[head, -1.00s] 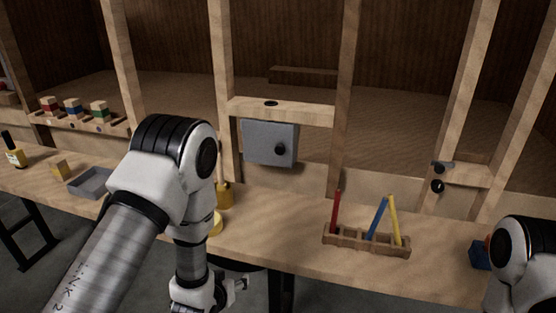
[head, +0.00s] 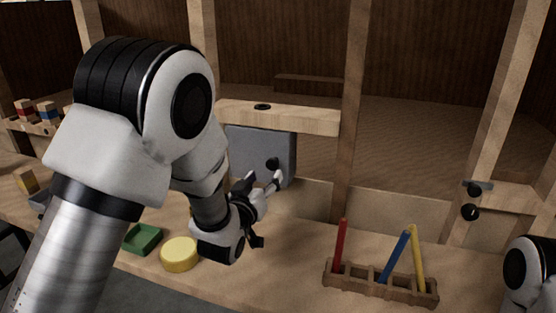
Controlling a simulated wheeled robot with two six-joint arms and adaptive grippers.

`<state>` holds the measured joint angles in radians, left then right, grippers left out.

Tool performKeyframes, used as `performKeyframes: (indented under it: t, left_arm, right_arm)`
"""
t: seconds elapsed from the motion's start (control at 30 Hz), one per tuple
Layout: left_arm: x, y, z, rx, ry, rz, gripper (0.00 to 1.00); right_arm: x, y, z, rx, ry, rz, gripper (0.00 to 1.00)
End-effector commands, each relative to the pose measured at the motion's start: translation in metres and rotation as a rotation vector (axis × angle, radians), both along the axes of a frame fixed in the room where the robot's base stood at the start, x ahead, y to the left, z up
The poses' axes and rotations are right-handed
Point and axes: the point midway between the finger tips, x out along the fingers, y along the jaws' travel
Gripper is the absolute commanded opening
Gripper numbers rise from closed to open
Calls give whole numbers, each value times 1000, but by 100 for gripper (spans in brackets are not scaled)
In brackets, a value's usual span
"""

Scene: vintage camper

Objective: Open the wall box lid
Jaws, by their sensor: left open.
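The wall box (head: 255,143) is a grey box fixed between two wooden posts, under a short wooden crosspiece. Its lid looks shut, with a black round knob (head: 272,164) low on the front. My left gripper (head: 272,209) is open and empty, just in front of and below the knob; I cannot tell whether a fingertip touches the box. My left arm and gripper hide the left and lower-left parts of the box. Of my right arm only a link shows at the lower right edge; its gripper is out of view.
A wooden rack (head: 380,285) with red, blue and yellow sticks stands on the bench at right. A green tray (head: 143,239) and a yellow round piece (head: 180,254) lie below my left arm. Black knobs (head: 470,211) sit on the right post. The bench between box and rack is clear.

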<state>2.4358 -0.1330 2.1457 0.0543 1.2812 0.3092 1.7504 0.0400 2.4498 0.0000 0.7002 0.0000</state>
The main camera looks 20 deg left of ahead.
Motion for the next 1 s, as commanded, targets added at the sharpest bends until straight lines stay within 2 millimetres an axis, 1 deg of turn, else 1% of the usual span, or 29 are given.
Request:
performKeyframes:
  t: [0.2, 0.33, 0.47, 0.67, 0.77, 0.8, 0.83, 0.87, 1.0]
  left_arm:
    - [40, -1, 1, -2, -2, 0, 60]
    - [61, -2, 0, -1, -1, 0, 60]
    - [71, -2, 0, 0, 0, 0, 60]
    - [72, -2, -1, 0, 1, 0, 60]
    - [72, -2, -1, 0, 1, 0, 28]
    - [72, -2, -1, 0, 1, 0, 13]
    - [72, -2, -1, 0, 1, 0, 3]
    - [72, -2, -1, 0, 1, 0, 0]
    - [72, -2, 0, 0, 0, 0, 0]
  right_arm:
    - [-1, 0, 3, 0, 2, 0, 40]
    - [0, 0, 4, 0, 1, 0, 40]
    - [0, 0, 5, 0, 1, 0, 40]
    - [0, 0, 4, 0, 1, 0, 40]
    - [0, 0, 4, 0, 1, 0, 40]
    - [0, 0, 4, 0, 1, 0, 40]
    - [0, 0, 4, 0, 1, 0, 40]
    - [0, 0, 4, 0, 1, 0, 40]
    - [0, 0, 4, 0, 1, 0, 40]
